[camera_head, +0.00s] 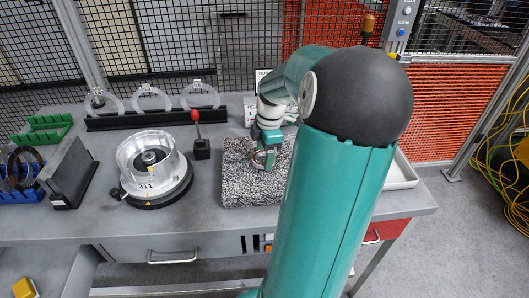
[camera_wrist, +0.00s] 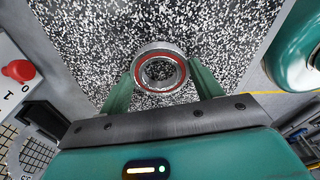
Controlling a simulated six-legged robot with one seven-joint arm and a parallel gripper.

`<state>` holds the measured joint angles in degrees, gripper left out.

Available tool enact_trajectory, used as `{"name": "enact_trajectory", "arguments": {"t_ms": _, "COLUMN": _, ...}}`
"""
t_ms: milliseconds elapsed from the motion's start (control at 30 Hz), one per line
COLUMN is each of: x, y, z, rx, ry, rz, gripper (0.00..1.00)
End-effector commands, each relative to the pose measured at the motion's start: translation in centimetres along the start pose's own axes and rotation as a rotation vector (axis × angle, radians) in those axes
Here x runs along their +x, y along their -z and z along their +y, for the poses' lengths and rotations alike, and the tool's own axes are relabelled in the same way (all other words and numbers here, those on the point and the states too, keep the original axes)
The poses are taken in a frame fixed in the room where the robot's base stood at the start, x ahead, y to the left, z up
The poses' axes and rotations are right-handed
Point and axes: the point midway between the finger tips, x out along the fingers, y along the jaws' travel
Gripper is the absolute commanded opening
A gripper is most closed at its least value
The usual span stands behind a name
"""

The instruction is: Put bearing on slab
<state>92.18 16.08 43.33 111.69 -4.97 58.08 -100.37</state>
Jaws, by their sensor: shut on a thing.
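The bearing (camera_wrist: 160,70) is a metal ring with a reddish-brown band and an open centre, seen in the wrist view. My gripper (camera_wrist: 160,80) is shut on it, with one green finger on each side. The slab (camera_head: 237,183) is a speckled black and white block on the table, left of my arm in the head view. It also fills much of the wrist view (camera_wrist: 90,40) behind the bearing. My gripper is over the slab in the head view, and my arm hides the slab's right part. I cannot tell whether the bearing touches the slab.
A round metal housing (camera_head: 150,165) stands left of the slab, with a red-knobbed lever (camera_head: 199,140) between them. A black rack with clear rings (camera_head: 152,117) is behind. A dark upright plate (camera_head: 70,172) and blue and green bins are at left. A white tray (camera_head: 402,172) is at right.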

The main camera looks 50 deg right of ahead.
Motion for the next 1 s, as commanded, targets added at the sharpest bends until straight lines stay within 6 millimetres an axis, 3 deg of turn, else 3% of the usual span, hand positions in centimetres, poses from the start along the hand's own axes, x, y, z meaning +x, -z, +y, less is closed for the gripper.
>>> {"name": "enact_trajectory", "arguments": {"t_ms": 133, "x": 0.2, "y": 0.0, "z": 0.0, "rx": 0.0, "ry": 0.0, "rz": 0.0, "gripper": 0.34}}
{"name": "enact_trajectory", "arguments": {"t_ms": 167, "x": 0.3, "y": -0.1, "z": 0.0, "rx": 0.0, "ry": 0.0, "rz": 0.0, "gripper": 0.68}}
{"name": "enact_trajectory", "arguments": {"t_ms": 267, "x": 0.2, "y": -0.1, "z": 0.0, "rx": 0.0, "ry": 0.0, "rz": 0.0, "gripper": 0.86}}
{"name": "enact_trajectory", "arguments": {"t_ms": 667, "x": -0.6, "y": -0.1, "z": 0.0, "rx": 0.001, "ry": -0.001, "rz": -0.002, "gripper": 0.86}}
{"name": "enact_trajectory", "arguments": {"t_ms": 1000, "x": -7.2, "y": 0.0, "z": 0.1, "rx": 0.0, "ry": -0.004, "rz": -0.004, "gripper": 0.86}}
